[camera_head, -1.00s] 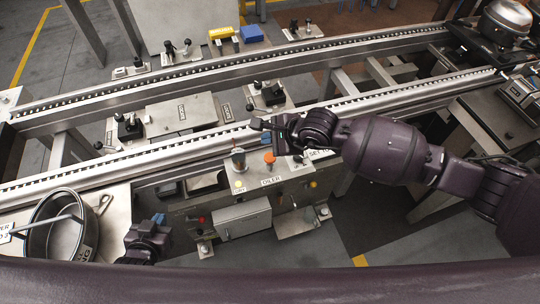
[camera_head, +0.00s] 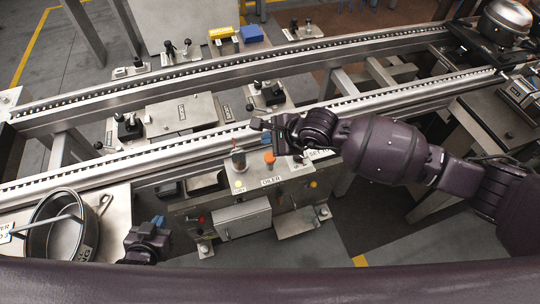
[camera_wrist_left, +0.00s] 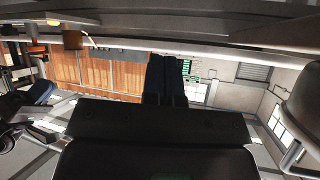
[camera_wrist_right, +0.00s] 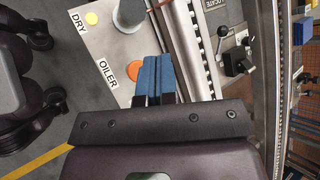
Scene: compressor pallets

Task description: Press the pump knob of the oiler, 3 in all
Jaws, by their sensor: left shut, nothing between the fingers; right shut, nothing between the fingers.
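The oiler (camera_head: 243,217) is a grey metal box below the near rail in the head view, with an OILER label on its top edge. An orange round knob (camera_head: 269,157) stands on its top; it also shows in the right wrist view (camera_wrist_right: 131,71). My right gripper (camera_head: 259,124) is shut and empty above the oiler. Its blue fingers (camera_wrist_right: 152,74) appear just beside the orange knob in the right wrist view; contact cannot be told. My left gripper (camera_head: 158,220) is shut and empty, left of the oiler; its blue fingers show in the left wrist view (camera_wrist_left: 167,75).
A grey cylinder (camera_head: 238,161) stands on the oiler left of the orange knob, near a yellow spot labelled DRY (camera_wrist_right: 91,19). A steel pan (camera_head: 62,235) sits at the lower left. The roller rails (camera_head: 220,139) run behind the oiler.

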